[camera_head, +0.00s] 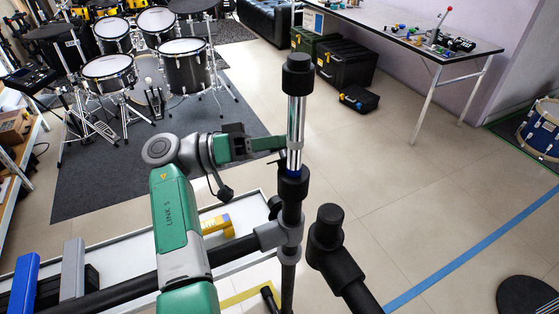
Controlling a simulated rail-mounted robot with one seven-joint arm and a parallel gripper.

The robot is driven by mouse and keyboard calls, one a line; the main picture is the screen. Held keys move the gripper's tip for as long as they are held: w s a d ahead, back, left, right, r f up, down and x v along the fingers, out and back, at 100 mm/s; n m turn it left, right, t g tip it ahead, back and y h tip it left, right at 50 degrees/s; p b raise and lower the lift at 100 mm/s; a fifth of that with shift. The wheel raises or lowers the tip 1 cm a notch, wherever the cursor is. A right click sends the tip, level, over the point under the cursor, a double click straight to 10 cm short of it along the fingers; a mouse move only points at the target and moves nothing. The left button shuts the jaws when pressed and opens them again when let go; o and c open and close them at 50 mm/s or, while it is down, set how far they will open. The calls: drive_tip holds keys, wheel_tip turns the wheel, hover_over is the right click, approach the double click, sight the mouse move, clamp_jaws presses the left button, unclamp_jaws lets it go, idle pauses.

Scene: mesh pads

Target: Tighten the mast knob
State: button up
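The mast (296,125) stands upright as a chrome tube with a black cap on top. Its lower end enters a black collar (291,186) with a thin blue ring, above a grey clamp on a horizontal black tube. A small black knob-like part (275,205) sticks out on the collar's left side; I cannot tell for sure that it is the mast knob. My gripper (276,143) comes from the left, and its fingers reach the chrome tube above the collar. The fingertips overlap the tube, so contact and finger opening are unclear.
A second black tube end (328,228) stands right of the mast. A white tray (240,211) with a yellow object (217,225) lies below. A drum kit on a dark rug (90,170) is at the back left, a table (400,25) at the back right. Open floor lies right.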

drive_tip(key=shift+w+f+m+g+h+b, duration=0.1)
drive_tip(key=shift+f+m+g+h+b, duration=0.15)
drive_tip(key=shift+g+b, duration=0.2)
drive_tip(key=shift+f+m+g+h+b, duration=0.1)
drive_tip(key=shift+m+g+h+b, duration=0.05)
drive_tip(key=shift+m+g+b, duration=0.25)
drive_tip(key=shift+r+g, duration=0.15)
drive_tip(key=shift+g, duration=0.2)
drive_tip(key=o, duration=0.7)
drive_tip(key=shift+r+m, duration=0.1)
drive_tip(key=shift+m, duration=0.15)
drive_tip(key=shift+r, duration=0.1)
